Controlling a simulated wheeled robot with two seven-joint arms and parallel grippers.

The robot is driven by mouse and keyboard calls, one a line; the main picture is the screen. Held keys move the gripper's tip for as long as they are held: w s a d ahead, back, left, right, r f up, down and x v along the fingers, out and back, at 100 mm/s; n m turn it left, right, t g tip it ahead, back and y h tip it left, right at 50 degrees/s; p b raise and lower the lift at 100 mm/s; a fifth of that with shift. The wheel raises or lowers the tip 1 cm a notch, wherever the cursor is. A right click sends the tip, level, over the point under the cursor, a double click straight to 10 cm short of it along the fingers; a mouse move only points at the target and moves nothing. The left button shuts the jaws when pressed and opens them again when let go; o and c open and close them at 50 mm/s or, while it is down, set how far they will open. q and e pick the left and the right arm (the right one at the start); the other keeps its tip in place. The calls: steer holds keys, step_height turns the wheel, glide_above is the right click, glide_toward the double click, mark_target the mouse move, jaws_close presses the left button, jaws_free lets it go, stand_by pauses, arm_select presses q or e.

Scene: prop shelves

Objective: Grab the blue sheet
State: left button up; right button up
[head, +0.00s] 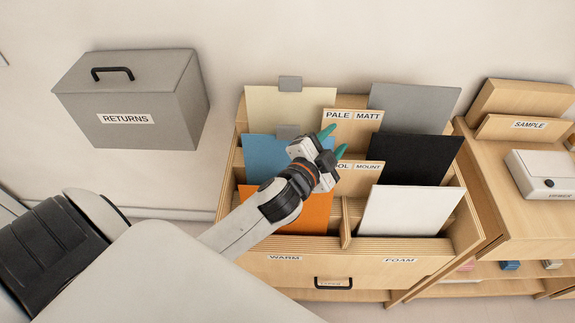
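The blue sheet (263,157) stands in the middle row of the left column of the wooden rack, behind an orange sheet (309,212). A grey tab (287,131) sticks up from its top edge. My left gripper (333,143) is in front of the rack, at the right end of the blue sheet, and hides that part of it. Its two green-tipped fingers are apart with nothing seen between them. Whether it touches the sheet cannot be told. My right gripper is not in view.
The rack (351,262) also holds a cream sheet (262,108), a grey sheet (424,101), a black sheet (415,158) and a white sheet (411,211). A grey RETURNS box (178,105) is at the left. A wooden unit with a white device (543,173) stands at the right.

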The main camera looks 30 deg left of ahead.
arm_select(q)
steer(key=w+d+r+m+g+h, duration=0.2)
steer(key=d+r+m+h, duration=0.4)
steer(key=m+h, duration=0.45)
steer(key=w+d+r+m+g+h, duration=0.2)
steer(key=d+r+m+h, duration=0.4)
steer(key=m, duration=0.8)
steer(key=m+g+y, duration=1.3)
steer(key=g+y, duration=0.2)
steer(key=y, duration=0.1)
glide_above(288, 126)
step_height(288, 126, down, 8)
step_height(288, 126, down, 6)
steer(key=shift+a+r+p, duration=0.1)
steer(key=shift+p, duration=1.05)
steer(key=f+p, duration=0.1)
steer(key=f, duration=0.1)
steer(key=f+p, duration=0.1)
steer(key=f, duration=0.2)
steer(key=shift+s+d+p, duration=0.15)
steer(key=shift+d+p, duration=0.05)
steer(key=shift+p, duration=0.2)
steer(key=shift+f+m, duration=0.25)
jaws_close()
